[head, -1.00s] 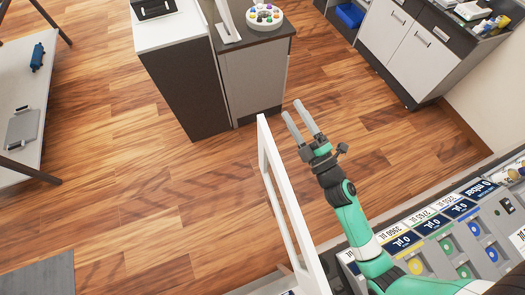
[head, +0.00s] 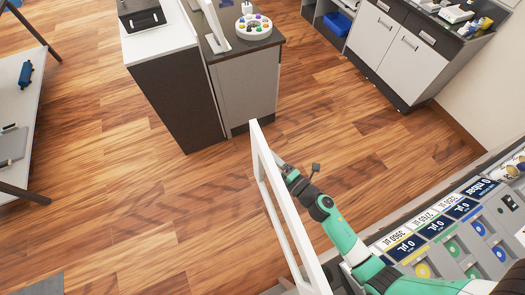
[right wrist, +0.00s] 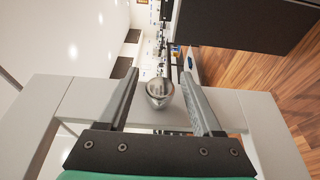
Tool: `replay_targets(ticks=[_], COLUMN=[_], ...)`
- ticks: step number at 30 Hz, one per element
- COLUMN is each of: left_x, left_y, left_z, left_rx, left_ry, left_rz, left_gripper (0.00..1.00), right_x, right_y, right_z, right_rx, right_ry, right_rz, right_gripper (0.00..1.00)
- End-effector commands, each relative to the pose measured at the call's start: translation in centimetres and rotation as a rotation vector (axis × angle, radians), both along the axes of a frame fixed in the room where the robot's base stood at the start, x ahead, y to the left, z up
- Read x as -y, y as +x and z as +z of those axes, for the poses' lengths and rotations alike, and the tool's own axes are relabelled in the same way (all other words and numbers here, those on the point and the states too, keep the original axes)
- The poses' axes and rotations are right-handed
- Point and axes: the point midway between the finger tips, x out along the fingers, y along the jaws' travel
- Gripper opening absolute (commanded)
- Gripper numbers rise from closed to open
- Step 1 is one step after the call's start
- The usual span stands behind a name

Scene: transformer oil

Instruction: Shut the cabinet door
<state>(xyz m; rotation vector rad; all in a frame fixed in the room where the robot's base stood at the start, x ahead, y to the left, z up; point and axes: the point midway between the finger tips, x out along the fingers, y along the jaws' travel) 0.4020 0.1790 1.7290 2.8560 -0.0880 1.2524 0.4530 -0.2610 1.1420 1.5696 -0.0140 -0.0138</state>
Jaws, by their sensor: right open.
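The cabinet door (head: 281,215) is a white frame with an open or glazed middle. It stands swung out over the floor in the head view. A round shiny metal knob (right wrist: 159,93) sits on the door's white rail in the right wrist view. My right gripper (right wrist: 162,77) is open, with one dark finger on each side of the knob and visible gaps between. My left gripper is not in view.
A panel with several labelled displays and coloured knobs (head: 450,235) lies at the lower right, beneath my right arm. A counter unit (head: 245,85) stands beyond the door's far end. Wooden floor (head: 120,200) left of the door is clear.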

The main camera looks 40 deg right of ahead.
Motion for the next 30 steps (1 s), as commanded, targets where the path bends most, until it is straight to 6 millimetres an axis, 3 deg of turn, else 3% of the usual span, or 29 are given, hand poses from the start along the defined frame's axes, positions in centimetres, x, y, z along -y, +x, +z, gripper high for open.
replay_targets(ticks=[4,13,24,30], left_x=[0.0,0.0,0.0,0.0], left_y=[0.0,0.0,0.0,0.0], left_z=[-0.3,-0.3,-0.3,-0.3], left_rx=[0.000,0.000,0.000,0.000], left_ry=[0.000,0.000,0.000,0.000], left_rz=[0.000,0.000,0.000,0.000], left_gripper=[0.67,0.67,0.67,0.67], right_x=[0.0,0.0,0.0,0.0], right_y=[1.6,1.9,1.9,1.9], right_z=[0.0,0.0,0.0,0.0], right_rx=[0.001,0.000,0.000,0.000], right_ry=[0.000,0.001,0.001,0.001], right_rz=[0.001,0.000,0.000,0.000], right_gripper=[0.67,0.65,0.00,0.00])
